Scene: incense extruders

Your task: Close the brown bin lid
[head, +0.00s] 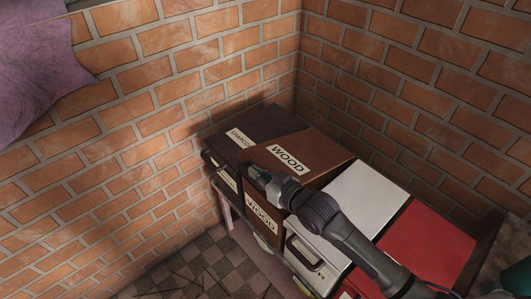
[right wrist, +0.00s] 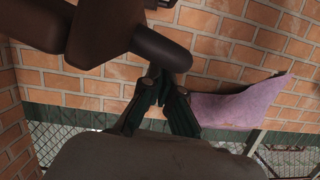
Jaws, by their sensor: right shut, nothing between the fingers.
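The bin's front (head: 262,217) carries a second WOOD label. My right gripper (head: 256,174) is at the lid's front left edge and hides part of it; contact is unclear. In the right wrist view, my right gripper (right wrist: 166,88) is shut and empty. A rounded dark brown bar (right wrist: 158,48), perhaps the bin's handle, is just beyond its fingertips. My left gripper is out of view.
A darker bin labelled CHARCOAL (head: 256,126) stands left of the brown one. White (head: 357,197) and red (head: 430,240) bins stand to the right. Brick walls (head: 400,75) close off the back. A purple cloth (head: 40,75) hangs at upper left. Checkered floor (head: 200,262) is mostly open.

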